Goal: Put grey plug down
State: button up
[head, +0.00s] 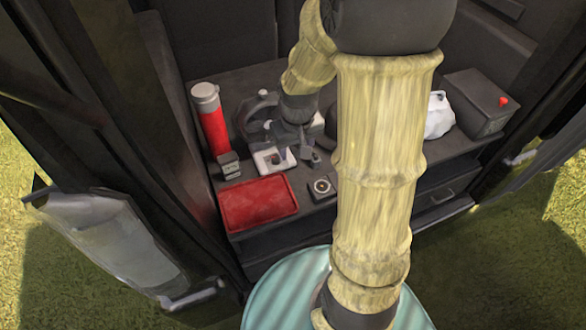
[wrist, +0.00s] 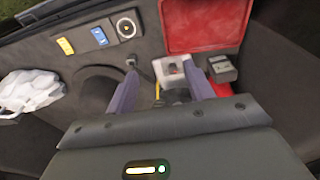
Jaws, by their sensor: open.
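My gripper (head: 297,155) is low over the bench, beside the microscope, and it also shows in the wrist view (wrist: 163,76). Its two fingers are apart, with no object clearly held between them. A small dark grey piece (wrist: 131,62), which may be the grey plug, is by the left fingertip in the wrist view. I cannot tell whether it touches the finger. The microscope (head: 245,118) has a pale base (head: 265,163); the base shows just beyond the fingers in the wrist view (wrist: 172,78). My arm hides part of the bench.
A red tray (head: 258,203) lies at the front left, with a small dark box (head: 229,165) and a red flask (head: 211,122) behind it. A square with a round dial (head: 321,187) lies nearby. A white bag (head: 438,115) and dark case (head: 482,103) stand at right.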

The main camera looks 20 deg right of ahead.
jog(key=s+a+r+t, duration=0.1)
jog(key=s+a, duration=0.3)
jog(key=s, duration=0.4)
jog(key=shift+r, duration=0.65)
jog(key=shift+r, duration=0.1)
jog(key=w+p+v, duration=0.1)
jog(key=p+v, duration=0.6)
jog(key=shift+w+d+r+p, duration=0.15)
jog(key=shift+w+r+p, duration=0.1)
jog(key=shift+r+p, duration=0.15)
